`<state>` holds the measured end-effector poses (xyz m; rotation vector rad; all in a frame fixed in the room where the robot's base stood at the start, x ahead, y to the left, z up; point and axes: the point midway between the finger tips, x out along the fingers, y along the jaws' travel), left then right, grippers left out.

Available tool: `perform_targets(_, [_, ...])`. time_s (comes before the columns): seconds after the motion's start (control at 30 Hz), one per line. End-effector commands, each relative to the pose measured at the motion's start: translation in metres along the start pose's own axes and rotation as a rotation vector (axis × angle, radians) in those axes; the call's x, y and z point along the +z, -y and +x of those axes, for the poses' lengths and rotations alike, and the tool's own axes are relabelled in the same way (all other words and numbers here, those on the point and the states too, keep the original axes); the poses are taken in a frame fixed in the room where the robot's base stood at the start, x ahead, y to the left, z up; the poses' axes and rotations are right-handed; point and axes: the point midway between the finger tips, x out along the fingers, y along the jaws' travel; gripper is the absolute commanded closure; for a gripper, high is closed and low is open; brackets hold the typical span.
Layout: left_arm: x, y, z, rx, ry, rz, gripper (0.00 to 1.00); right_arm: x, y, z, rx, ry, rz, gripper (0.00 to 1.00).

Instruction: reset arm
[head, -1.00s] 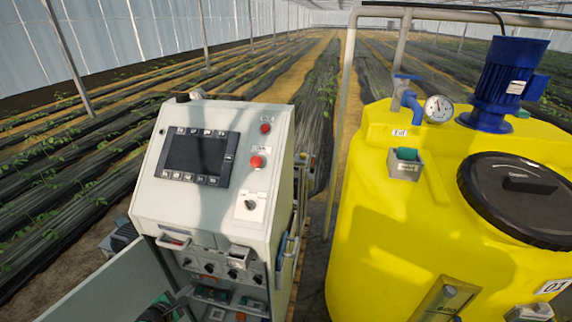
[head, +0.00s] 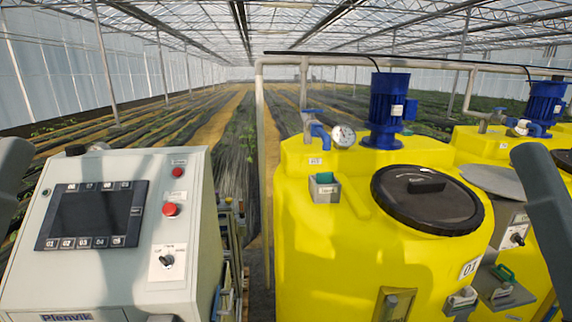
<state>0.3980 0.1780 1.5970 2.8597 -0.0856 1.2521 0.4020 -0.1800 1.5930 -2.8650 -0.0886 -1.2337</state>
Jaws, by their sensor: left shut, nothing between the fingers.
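A dark grey part of my left arm (head: 10,172) stands raised at the left edge of the head view, beside the control cabinet. Its fingers are hard to make out there; the left gripper is shut with nothing in it. A matching dark grey part of my right arm (head: 545,205) rises at the right edge, in front of the farther yellow tank. My right gripper's fingers do not show.
The control cabinet (head: 120,270) with a dark screen (head: 88,212) and red button (head: 170,209) stands at left. A yellow tank (head: 330,250) with a black lid (head: 427,195) and blue motor (head: 385,115) stands right of centre. A narrow gap separates them.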

Motion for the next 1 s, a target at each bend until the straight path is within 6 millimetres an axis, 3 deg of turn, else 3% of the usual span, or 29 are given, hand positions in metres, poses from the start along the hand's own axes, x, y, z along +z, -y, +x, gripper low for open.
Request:
perform_targets(0.03, [-0.038, 0.001, 0.041, -0.001, -0.001, 0.0, 1.0, -0.043, 0.0, 0.041, 0.0, -0.012, 0.0, 0.5])
perform_targets(0.3, [-0.122, 0.002, 0.135, -0.001, 0.001, -0.003, 1.0, -0.129, 0.0, 0.133, 0.0, -0.011, 0.0, 0.5])
perform_targets(0.4, [-0.144, 0.002, 0.159, -0.001, 0.002, -0.003, 1.0, -0.151, -0.001, 0.157, 0.0, -0.011, 0.0, 0.5])
perform_targets(0.57, [-0.157, 0.003, 0.173, -0.001, 0.003, -0.004, 1.0, -0.165, -0.001, 0.172, 0.0, -0.01, 0.0, 0.5])
perform_targets(1.0, [-0.154, 0.003, 0.171, -0.001, 0.002, -0.004, 1.0, -0.162, -0.001, 0.169, 0.0, -0.009, 0.0, 0.5])
